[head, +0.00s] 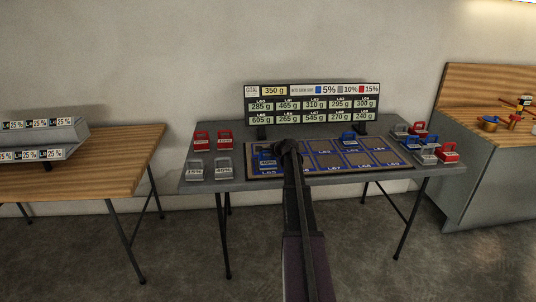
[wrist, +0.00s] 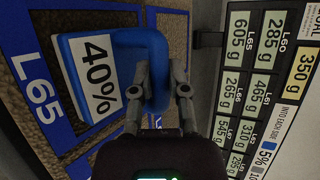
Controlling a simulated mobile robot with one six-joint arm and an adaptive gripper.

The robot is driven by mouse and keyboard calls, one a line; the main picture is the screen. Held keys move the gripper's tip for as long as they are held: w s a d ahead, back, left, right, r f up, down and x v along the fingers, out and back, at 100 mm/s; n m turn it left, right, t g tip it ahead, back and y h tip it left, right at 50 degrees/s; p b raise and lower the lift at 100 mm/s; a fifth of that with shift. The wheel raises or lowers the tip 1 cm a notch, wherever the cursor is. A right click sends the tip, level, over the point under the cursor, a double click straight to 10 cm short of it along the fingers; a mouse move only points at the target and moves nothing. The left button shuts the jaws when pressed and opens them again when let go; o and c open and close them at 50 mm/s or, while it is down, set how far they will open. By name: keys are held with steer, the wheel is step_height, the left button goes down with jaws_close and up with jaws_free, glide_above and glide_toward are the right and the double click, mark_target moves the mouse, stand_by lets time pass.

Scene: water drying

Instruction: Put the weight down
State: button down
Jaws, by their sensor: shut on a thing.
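A blue weight with a white "40%" label (wrist: 92,75) is in the wrist view, with its blue loop handle between my fingers. My gripper (wrist: 160,88) is shut on that handle. The weight is over a brown square of the blue-lined board beside the label "L65" (wrist: 38,95); whether it touches the board I cannot tell. In the head view my gripper (head: 287,148) is over the left part of the board (head: 400,170), and my arm hides part of it. Another blue weight (head: 348,140) stands on the board's back row.
A sign with gram values (head: 312,103) stands behind the board. Red weights (head: 202,141) and grey weights (head: 195,169) stand left on the grey table (head: 240,183). Several mixed weights (head: 426,153) crowd its right end. Several brown squares (head: 357,159) are empty.

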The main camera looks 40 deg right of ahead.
steer(key=shift+f, duration=0.15)
steer(key=c, duration=0.6)
jaws_free()
steer(key=shift+c, duration=0.2)
steer(key=shift+r, duration=0.25)
steer(key=d+p+v, duration=0.1)
steer(key=p+v, duration=0.5)
steer(key=v, duration=0.6)
steer(key=shift+a, duration=0.5)
